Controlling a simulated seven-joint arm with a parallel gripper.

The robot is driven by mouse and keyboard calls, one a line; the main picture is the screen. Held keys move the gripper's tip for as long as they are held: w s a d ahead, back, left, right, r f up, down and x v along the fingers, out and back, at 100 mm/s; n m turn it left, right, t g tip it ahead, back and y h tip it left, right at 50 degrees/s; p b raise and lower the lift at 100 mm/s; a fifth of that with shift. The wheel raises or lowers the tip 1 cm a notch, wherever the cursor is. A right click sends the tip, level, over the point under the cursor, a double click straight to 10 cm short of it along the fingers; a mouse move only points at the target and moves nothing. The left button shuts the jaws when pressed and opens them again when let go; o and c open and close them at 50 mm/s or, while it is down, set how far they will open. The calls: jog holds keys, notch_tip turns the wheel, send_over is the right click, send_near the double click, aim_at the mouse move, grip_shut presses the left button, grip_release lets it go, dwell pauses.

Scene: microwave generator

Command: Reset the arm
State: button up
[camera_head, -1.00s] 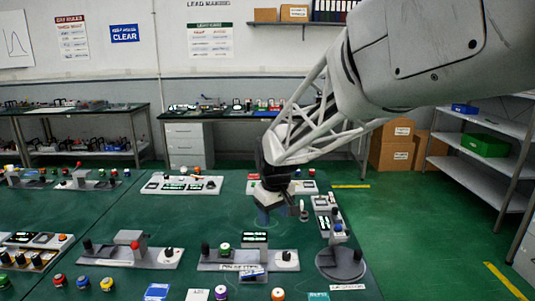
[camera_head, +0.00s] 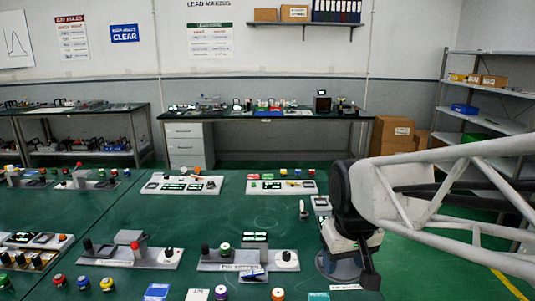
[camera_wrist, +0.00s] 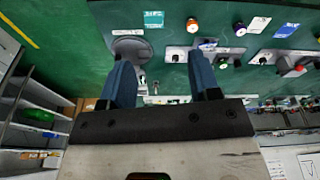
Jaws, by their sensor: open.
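My gripper shows in the wrist view (camera_wrist: 165,85) as two blue fingers held wide apart, with nothing between them. In the head view my wrist and white lattice arm reach in from the right, and the fingers cannot be made out clearly. The wrist hangs over the right edge of the green bench (camera_head: 215,215). It hides much of the round grey base (camera_head: 333,268) at the bench's front right corner. That base shows more fully in the wrist view (camera_wrist: 132,47), close to the left finger.
Control panels stand on the bench: one at the front middle (camera_head: 215,262), one at front left (camera_head: 115,255) and two at the back (camera_head: 180,187). Coloured knobs line the front edge. Shelves (camera_head: 490,85) and cardboard boxes (camera_head: 392,133) stand at the back right. The bench's middle is clear.

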jog(key=s+d+f+m, duration=0.2)
jog(key=s+d, duration=0.1)
jog(key=s, duration=0.8)
jog(key=shift+d+f, duration=0.2)
jog(key=shift+d, duration=0.1)
